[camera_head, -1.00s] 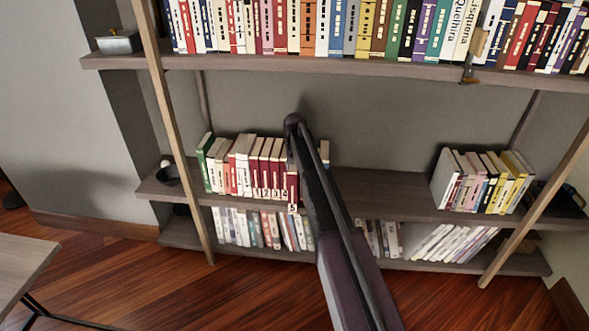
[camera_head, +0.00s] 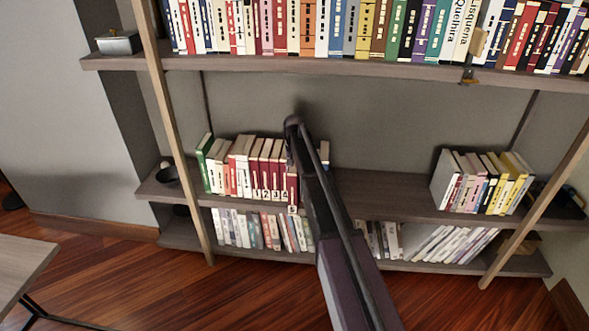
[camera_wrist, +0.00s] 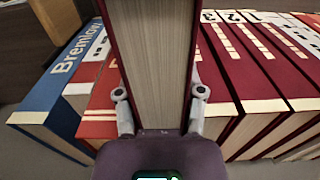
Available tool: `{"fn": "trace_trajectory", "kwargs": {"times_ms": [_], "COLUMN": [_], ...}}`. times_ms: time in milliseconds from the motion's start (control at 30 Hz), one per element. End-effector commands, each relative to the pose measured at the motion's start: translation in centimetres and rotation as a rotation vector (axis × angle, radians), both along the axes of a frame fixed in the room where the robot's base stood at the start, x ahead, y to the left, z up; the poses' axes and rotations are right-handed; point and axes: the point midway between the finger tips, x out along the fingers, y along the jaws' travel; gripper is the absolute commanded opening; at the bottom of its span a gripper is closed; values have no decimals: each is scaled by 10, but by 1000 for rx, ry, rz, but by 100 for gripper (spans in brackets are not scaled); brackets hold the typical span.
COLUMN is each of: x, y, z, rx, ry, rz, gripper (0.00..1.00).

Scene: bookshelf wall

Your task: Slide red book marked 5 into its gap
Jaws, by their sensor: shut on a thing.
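The red book marked 5 (camera_head: 292,190) stands upright at the right end of the red numbered books (camera_head: 265,170) on the middle shelf, its lower spine reaching nearer to me than theirs. In the wrist view my gripper (camera_wrist: 160,112) is shut on this book (camera_wrist: 190,60), one finger on each cover, with the pale page edges towards the camera. The red numbered books (camera_wrist: 255,75) are close on its right there. A red-and-white book (camera_wrist: 98,108) is close on its left. My arm hides the gripper and the gap in the head view.
A blue book (camera_wrist: 58,88) stands further left in the wrist view. The middle shelf (camera_head: 385,195) is bare between the two book groups. Yellow and other books (camera_head: 490,180) stand at its right. The upper shelf (camera_head: 330,66) runs above.

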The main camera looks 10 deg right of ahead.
Motion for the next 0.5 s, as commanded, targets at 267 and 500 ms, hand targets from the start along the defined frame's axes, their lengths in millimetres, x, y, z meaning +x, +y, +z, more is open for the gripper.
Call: {"fn": "trace_trajectory", "kwargs": {"times_ms": [267,500], "x": [1,1], "y": [0,0], "z": [0,0], "rx": [-1,-1], "ry": [-3,-2], "rz": [0,0], "gripper": [66,91]}}
